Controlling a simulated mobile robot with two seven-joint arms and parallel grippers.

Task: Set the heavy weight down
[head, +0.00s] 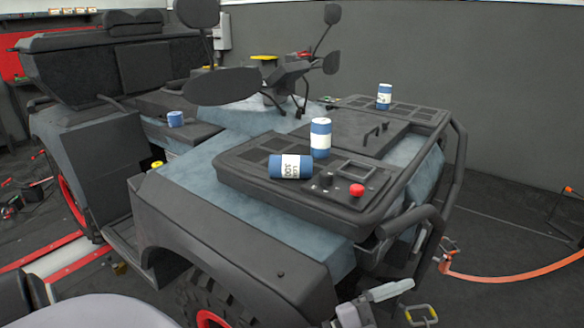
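Several blue-and-white cylinders that look like weights rest on a quad bike. One cylinder (290,166) lies on its side on the black front rack panel, with dark lettering too small to read surely. A second cylinder (320,137) stands upright just behind it. A third cylinder (384,96) stands upright on the far side rack panel. A shorter blue one (175,119) sits on the left, near the seat. I cannot tell which is the heavy weight.
The quad bike (230,175) fills the middle. A red knob (356,190) and black knob (325,179) stand on the panel beside the lying cylinder. Black bars (458,160) edge the rack. An orange strap (520,272) crosses the dark floor at right. Mirrors rise above the handlebar.

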